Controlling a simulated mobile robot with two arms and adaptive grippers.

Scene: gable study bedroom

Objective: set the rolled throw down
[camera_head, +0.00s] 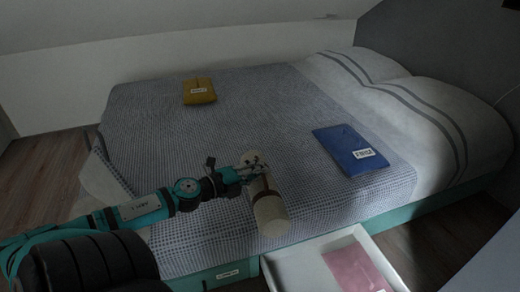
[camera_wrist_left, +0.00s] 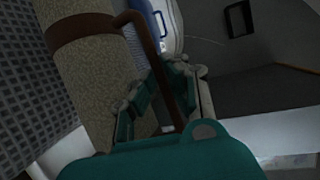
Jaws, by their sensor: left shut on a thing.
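The rolled throw (camera_head: 270,214) is a cream roll with a brown strap around its middle. My left gripper (camera_head: 256,167) is shut on it, at or near the strap. In the head view the roll is over the front edge of the bed (camera_head: 140,118); I cannot tell whether it touches the blanket. In the left wrist view the roll (camera_wrist_left: 85,75) fills the upper left, with a brown strap (camera_wrist_left: 82,30) and handle crossing near the teal fingers (camera_wrist_left: 160,100). My right gripper is not in view.
A mustard folded item (camera_head: 199,91) and a blue one (camera_head: 350,150) lie on the bed, both labelled. White pillows (camera_head: 425,115) are at the right. An open drawer (camera_head: 300,268) with a pink item (camera_head: 354,268) sticks out in front. The middle of the blanket is clear.

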